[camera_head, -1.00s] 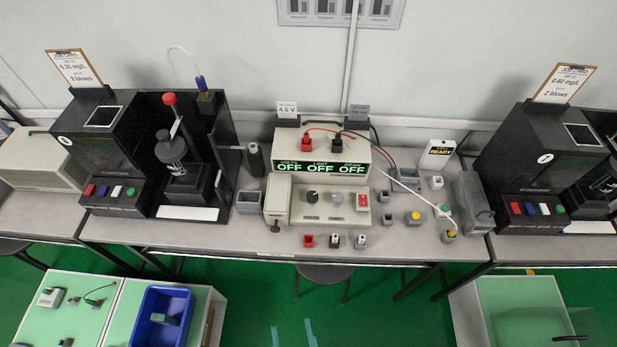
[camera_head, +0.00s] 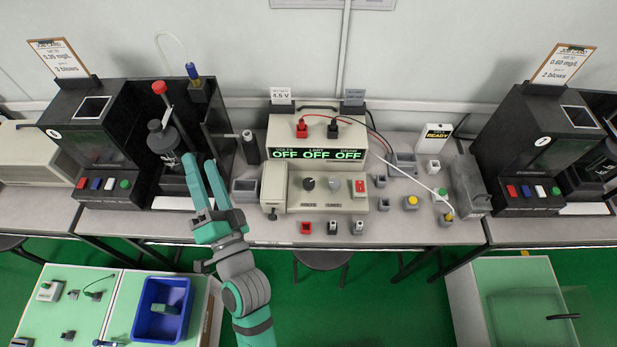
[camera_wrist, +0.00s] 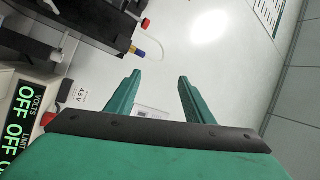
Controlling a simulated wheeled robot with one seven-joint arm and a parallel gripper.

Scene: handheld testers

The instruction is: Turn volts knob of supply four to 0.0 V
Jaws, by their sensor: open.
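The beige power supply (camera_head: 283,201) stands mid-table in the head view. Its display (camera_head: 317,154) reads OFF in all three fields, and the display shows at the left edge of the wrist view (camera_wrist: 22,115). Below it are a dark knob (camera_head: 308,184), a pale knob (camera_head: 335,183) and a red switch (camera_head: 359,186). In the wrist view, my gripper (camera_wrist: 158,80) faces the wall.
A black tester (camera_head: 95,150) stands left of the supply, close to my gripper, and another (camera_head: 525,145) stands at the right. Small blocks with plugs (camera_head: 333,227) sit along the front edge. A blue bin (camera_head: 146,320) lies lower left.

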